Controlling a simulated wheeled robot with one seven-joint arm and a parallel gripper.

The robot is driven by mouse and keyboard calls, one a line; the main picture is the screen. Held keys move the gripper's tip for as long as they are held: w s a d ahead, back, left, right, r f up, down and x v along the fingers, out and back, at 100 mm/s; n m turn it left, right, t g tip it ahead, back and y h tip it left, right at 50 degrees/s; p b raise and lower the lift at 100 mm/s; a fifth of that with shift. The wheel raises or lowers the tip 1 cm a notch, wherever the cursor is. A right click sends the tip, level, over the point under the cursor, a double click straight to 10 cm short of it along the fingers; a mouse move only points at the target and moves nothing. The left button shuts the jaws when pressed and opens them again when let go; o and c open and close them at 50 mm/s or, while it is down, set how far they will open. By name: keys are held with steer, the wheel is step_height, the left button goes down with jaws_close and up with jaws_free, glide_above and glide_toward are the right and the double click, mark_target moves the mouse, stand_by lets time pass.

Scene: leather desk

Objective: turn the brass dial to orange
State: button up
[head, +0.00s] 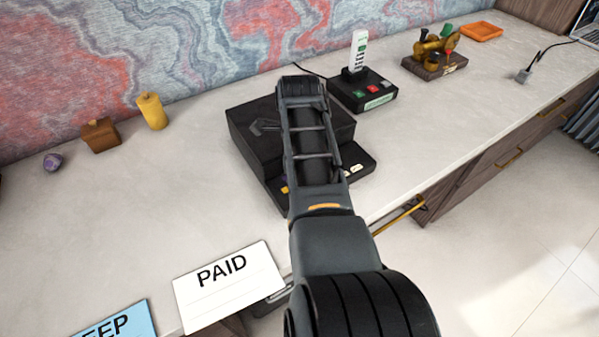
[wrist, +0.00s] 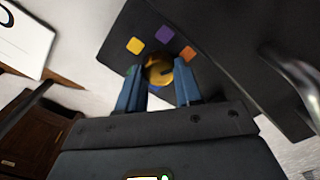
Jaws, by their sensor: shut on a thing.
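The brass dial (wrist: 157,68) sits on the sloped front of a black box (wrist: 215,30), between the blue fingers of my gripper (wrist: 158,84). The gripper is shut on it. Around the dial are a yellow patch (wrist: 135,46), a purple patch (wrist: 164,34), an orange patch (wrist: 188,53) and a partly hidden green patch (wrist: 131,70). A dark mark on the dial points roughly right in the wrist view; I cannot tell exactly at which patch. In the head view my arm covers the dial on the black box (head: 250,130).
A black button unit (head: 375,98) with a white remote-like thing stands behind right. A brass instrument (head: 432,55) and an orange tray (head: 482,31) are farther right. A PAID card (head: 228,288) lies at the front edge.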

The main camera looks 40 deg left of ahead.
steer(key=shift+m, duration=0.6)
steer(key=o, duration=1)
steer(key=shift+o, duration=0.2)
steer(key=shift+r, duration=3.95)
